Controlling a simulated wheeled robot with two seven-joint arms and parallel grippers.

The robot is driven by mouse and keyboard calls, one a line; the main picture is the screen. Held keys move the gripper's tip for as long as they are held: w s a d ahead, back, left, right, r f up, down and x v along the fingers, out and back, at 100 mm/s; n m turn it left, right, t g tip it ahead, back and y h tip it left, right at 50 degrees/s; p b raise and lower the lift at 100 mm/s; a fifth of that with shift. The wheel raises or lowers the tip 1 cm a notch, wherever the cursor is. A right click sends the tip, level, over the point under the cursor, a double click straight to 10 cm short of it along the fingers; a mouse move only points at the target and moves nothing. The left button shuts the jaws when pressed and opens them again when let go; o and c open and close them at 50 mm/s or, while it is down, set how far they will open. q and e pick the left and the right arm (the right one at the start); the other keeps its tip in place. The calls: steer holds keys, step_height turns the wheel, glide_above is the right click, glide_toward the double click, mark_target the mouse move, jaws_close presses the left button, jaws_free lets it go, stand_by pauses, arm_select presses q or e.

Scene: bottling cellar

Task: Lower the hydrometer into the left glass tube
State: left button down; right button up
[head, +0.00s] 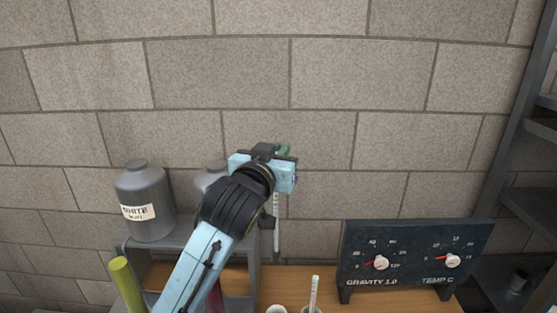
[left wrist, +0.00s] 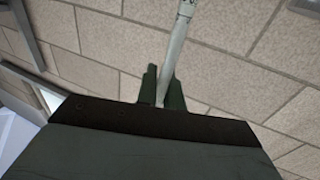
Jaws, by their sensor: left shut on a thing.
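My left gripper (head: 284,150) is raised in front of the wall, its dark green fingers shut on the hydrometer (head: 277,225). The hydrometer is a thin pale rod that hangs upright below the hand. In the left wrist view the hydrometer (left wrist: 178,45) is pinched between the two fingers of the gripper (left wrist: 165,88). A pale round rim (head: 276,309), likely the left glass tube, is cut off by the bottom edge. The hydrometer's lower end is above it and apart from it. My right gripper is out of view.
A second rim with a pale marked stick (head: 314,291) in it is right of the first. A dark gauge panel (head: 415,255) stands right on the wooden bench (head: 298,272). Grey jugs (head: 146,212) stand on a shelf at left. A yellow-green cylinder (head: 125,283) is front left.

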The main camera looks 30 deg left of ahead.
arm_select(q)
steer(key=shift+r, duration=2.75)
